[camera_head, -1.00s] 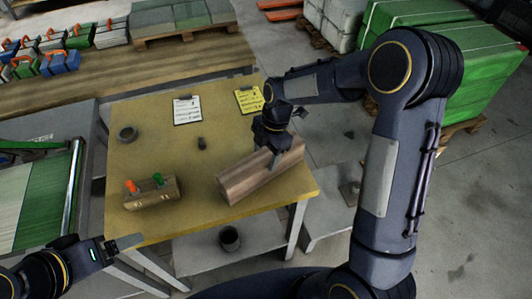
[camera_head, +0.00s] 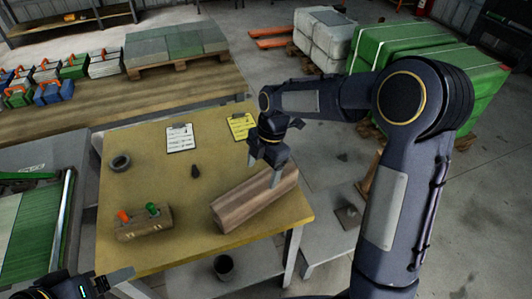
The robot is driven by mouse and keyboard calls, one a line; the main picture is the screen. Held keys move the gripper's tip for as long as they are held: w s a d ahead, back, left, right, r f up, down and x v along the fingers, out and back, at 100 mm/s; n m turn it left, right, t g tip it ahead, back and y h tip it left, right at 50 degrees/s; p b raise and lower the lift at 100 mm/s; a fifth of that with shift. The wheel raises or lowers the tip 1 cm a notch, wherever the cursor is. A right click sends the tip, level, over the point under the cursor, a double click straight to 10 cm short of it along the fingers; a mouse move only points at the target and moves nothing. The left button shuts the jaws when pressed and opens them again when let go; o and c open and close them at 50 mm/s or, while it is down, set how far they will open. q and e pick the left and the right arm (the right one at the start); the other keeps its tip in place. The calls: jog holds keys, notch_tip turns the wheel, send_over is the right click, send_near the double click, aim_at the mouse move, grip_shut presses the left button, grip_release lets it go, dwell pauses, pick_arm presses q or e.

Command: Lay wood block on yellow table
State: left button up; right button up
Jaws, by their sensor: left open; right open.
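The wood block (camera_head: 245,205) is a long brown beam. It lies on its long side on the yellow table (camera_head: 165,180), slanting near the table's right edge. My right gripper (camera_head: 264,171) is open at the far side of the block, near its upper right end. One finger overlaps the block in the picture, and the other shows beyond it; I cannot tell whether they touch it. My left gripper (camera_head: 115,277) is at the bottom left, open, empty and partly cut off, away from the block.
On the table are a wooden holder with orange and green knobs (camera_head: 143,224), a dark ring (camera_head: 119,163), a small dark object (camera_head: 195,171), a white clipboard (camera_head: 179,138) and a yellow clipboard (camera_head: 240,126). A dark cup (camera_head: 224,266) stands below the front edge.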

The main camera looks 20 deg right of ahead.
jog(key=s+d+r+m+t, duration=0.1)
jog(key=s+d+r+m, duration=0.15)
jog(key=r, duration=0.25)
jog(key=s+d+r+m+t, duration=0.1)
jog(key=s+d+r+m, duration=0.15)
jog(key=r, duration=0.35)
jog(key=s+f+m+t, duration=0.1)
jog(key=s+m+t, duration=0.1)
jog(key=s+m, duration=0.7)
jog(key=s+f+m+t+y, duration=0.1)
jog(key=s+m+t, duration=0.1)
jog(key=s+m, duration=0.7)
jog(key=shift+d+f+m, duration=0.2)
jog(key=shift+f+m, duration=0.1)
jog(key=shift+m, duration=0.1)
